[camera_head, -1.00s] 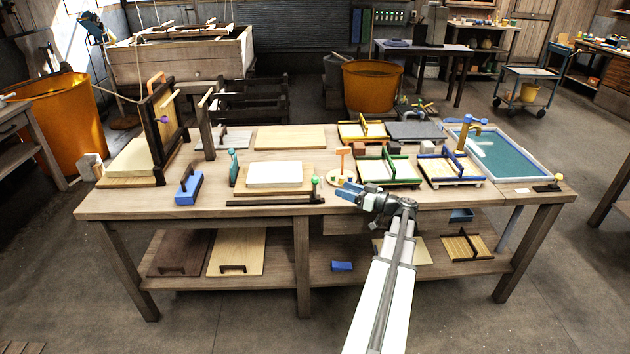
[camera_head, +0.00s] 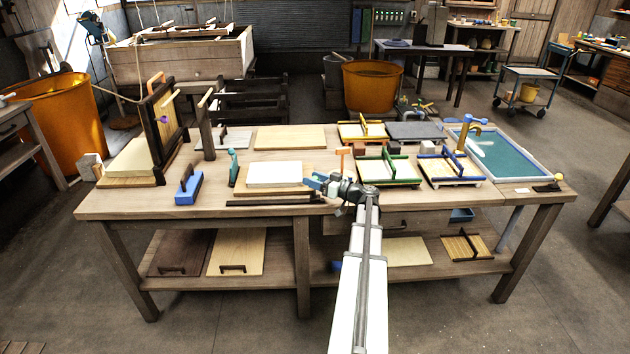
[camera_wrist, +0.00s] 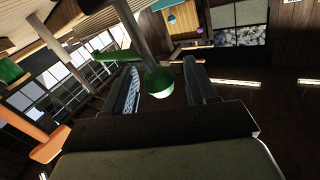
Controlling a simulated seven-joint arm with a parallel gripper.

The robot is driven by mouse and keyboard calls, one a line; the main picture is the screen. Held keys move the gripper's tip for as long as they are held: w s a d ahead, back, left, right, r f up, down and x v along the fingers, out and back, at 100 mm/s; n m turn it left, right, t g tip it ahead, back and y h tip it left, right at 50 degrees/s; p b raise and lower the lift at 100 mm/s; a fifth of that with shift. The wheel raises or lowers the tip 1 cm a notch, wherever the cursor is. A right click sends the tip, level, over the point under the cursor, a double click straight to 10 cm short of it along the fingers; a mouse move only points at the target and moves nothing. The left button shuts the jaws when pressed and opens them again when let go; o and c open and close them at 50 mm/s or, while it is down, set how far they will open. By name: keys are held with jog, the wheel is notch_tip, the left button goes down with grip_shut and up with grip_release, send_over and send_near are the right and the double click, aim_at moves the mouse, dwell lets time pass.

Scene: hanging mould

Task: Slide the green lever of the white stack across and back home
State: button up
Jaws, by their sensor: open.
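The white stack (camera_head: 275,174) lies on a wooden board near the front of the bench, left of my gripper. A dark rail (camera_head: 270,202) runs along its front side. My gripper (camera_head: 314,181) is open at the rail's right end, beside the stack's right side. In the wrist view, the lever's green ball knob (camera_wrist: 158,82), pale on its underside, appears between the two spread fingers of my gripper (camera_wrist: 161,66). I cannot tell whether either finger touches it. In the head view the knob is mostly hidden by my gripper.
An orange T-shaped piece (camera_head: 341,152) stands close behind my gripper. A green-framed mould (camera_head: 388,172) lies to the right. A teal upright handle (camera_head: 233,167) and a blue block (camera_head: 188,190) stand left of the stack.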

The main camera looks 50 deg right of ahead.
jog(key=shift+c, duration=0.2)
grip_shut()
dwell(0.4)
